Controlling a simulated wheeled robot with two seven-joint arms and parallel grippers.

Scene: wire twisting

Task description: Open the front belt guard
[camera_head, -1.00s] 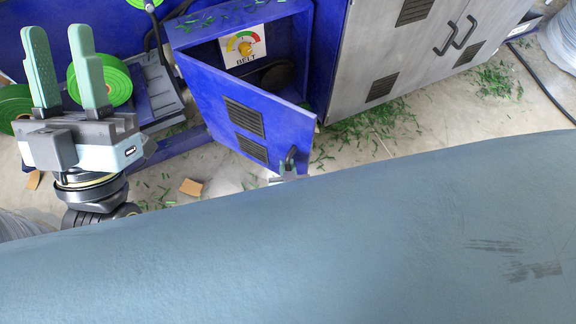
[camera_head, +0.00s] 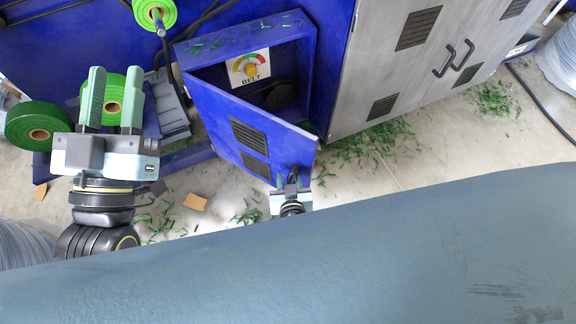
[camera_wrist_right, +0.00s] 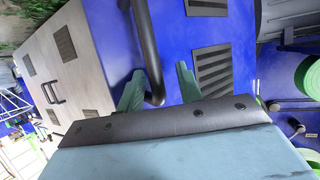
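The front belt guard (camera_head: 225,105) is a blue door with two black vents, standing ajar on the blue box. A belt gauge (camera_head: 249,68) and a dark pulley show behind it. Its black handle (camera_head: 292,176) is near the door's free edge. My right gripper (camera_head: 290,190) is at this handle, its fingers mostly hidden in the head view. In the right wrist view, my right gripper's green fingers (camera_wrist_right: 160,85) stand apart on either side of the handle (camera_wrist_right: 148,50), with gaps visible. My left gripper (camera_head: 112,90) is open and empty, raised at the left.
Green spools (camera_head: 38,126) stand behind and beside my left gripper. A grey double-door cabinet (camera_head: 400,70) is right of the guard. Green scraps (camera_head: 365,140) litter the floor. A large blue-grey surface (camera_head: 300,260) fills the foreground.

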